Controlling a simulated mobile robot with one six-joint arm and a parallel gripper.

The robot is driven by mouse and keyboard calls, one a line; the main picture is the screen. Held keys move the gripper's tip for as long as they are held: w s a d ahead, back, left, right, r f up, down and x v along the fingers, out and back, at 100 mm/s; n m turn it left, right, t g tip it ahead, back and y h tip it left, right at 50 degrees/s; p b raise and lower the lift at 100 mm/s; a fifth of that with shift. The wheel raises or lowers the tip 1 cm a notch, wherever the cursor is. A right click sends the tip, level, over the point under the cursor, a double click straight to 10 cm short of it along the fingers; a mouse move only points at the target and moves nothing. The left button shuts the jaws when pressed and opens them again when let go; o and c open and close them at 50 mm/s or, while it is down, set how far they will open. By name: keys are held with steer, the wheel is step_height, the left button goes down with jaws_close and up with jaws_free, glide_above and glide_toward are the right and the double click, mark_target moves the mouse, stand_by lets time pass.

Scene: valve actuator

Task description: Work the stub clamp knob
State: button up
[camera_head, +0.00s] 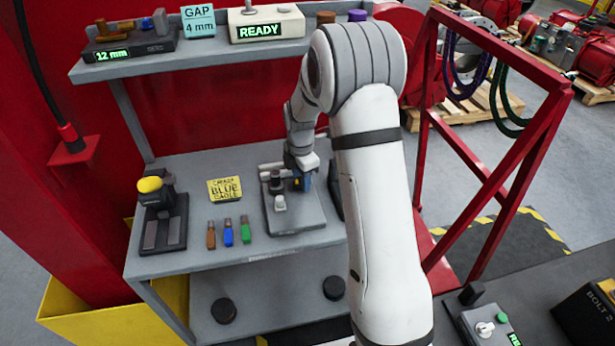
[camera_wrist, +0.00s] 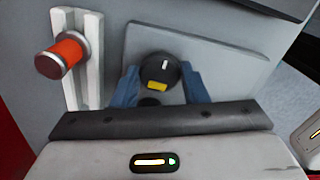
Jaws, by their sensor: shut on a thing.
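The dark round clamp knob (camera_wrist: 152,66) shows in the wrist view, with a white mark on its top and a yellow patch on its near side. The blue fingers of my gripper (camera_wrist: 160,77) stand on either side of it, shut on it. In the head view my gripper (camera_head: 302,182) reaches down over a grey base plate (camera_head: 305,217) on the bench. My wrist and gripper hide most of the knob there. The plate also shows behind the knob in the wrist view (camera_wrist: 225,55).
An orange-red cylinder (camera_wrist: 68,50) with dark ends lies at the left in the wrist view. A yellow-topped device (camera_head: 160,210) stands farther left. A shelf (camera_head: 200,60) hangs above.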

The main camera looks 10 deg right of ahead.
steer(key=m+b, duration=0.1)
steer(key=m, duration=0.3)
steer(key=shift+s+a+f+b, duration=0.1)
steer(key=shift+a+f+b, duration=0.1)
steer(key=shift+b, duration=0.15)
steer(key=m+b, duration=0.1)
steer(key=m, duration=0.3)
steer(key=shift+m, duration=0.3)
steer(key=m+b, duration=0.1)
steer(key=m, duration=0.3)
steer(key=shift+r+m, duration=0.15)
steer(key=shift+m, duration=0.15)
steer(key=m+b, duration=0.1)
steer(key=m, duration=0.7)
steer(key=shift+d+r+b, duration=0.1)
steer(key=shift+b, duration=0.3)
steer(key=m, duration=0.4)
steer(key=shift+w+m, duration=0.2)
steer(key=shift+m, duration=0.1)
steer(key=m, duration=0.3)
steer(key=shift+r+m+b, duration=0.1)
steer(key=shift+m+b, duration=0.2)
steer(key=shift+b, duration=0.1)
steer(key=shift+d+m, duration=0.1)
steer(key=shift+m, duration=1.6)
